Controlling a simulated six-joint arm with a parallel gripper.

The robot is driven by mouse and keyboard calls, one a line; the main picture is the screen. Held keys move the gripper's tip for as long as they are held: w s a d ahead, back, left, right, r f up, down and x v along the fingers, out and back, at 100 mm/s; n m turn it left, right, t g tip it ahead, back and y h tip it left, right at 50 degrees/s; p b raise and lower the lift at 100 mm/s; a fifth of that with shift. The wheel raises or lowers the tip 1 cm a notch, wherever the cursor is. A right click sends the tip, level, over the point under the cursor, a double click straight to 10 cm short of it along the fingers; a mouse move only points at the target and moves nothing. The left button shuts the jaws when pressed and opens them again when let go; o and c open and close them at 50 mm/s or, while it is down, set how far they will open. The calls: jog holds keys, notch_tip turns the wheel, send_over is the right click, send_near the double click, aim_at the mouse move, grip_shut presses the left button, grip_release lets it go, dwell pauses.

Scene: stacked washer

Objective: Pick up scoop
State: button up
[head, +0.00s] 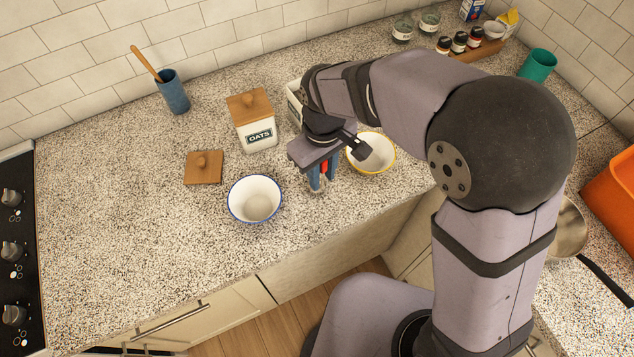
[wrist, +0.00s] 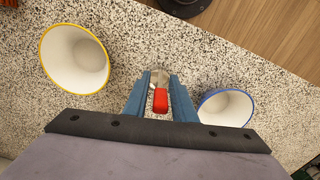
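The scoop has a red handle (wrist: 160,101) that lies between the two blue fingers of my gripper (wrist: 160,80) in the wrist view. A small greyish, shiny part shows beyond the handle, near the fingertips; I cannot tell its shape. In the head view the red handle (head: 324,167) shows between the fingers of my gripper (head: 322,184), which point down low over the counter. The fingers stand on both sides of the handle with narrow gaps, so my gripper looks open around it. The fingers partly hide the scoop.
A blue-rimmed white bowl (head: 254,199) stands left of my gripper, and a yellow-rimmed bowl (head: 373,154) right of it. The oats canister (head: 257,138), a wooden lid (head: 204,168) and a blue utensil cup (head: 173,92) are behind and left. The left counter is mostly clear.

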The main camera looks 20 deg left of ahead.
grip_shut()
jog(key=shift+r, duration=0.1)
notch_tip(320, 180, up, 10)
jog(key=shift+f+b, duration=0.1)
jog(key=shift+b, duration=0.9)
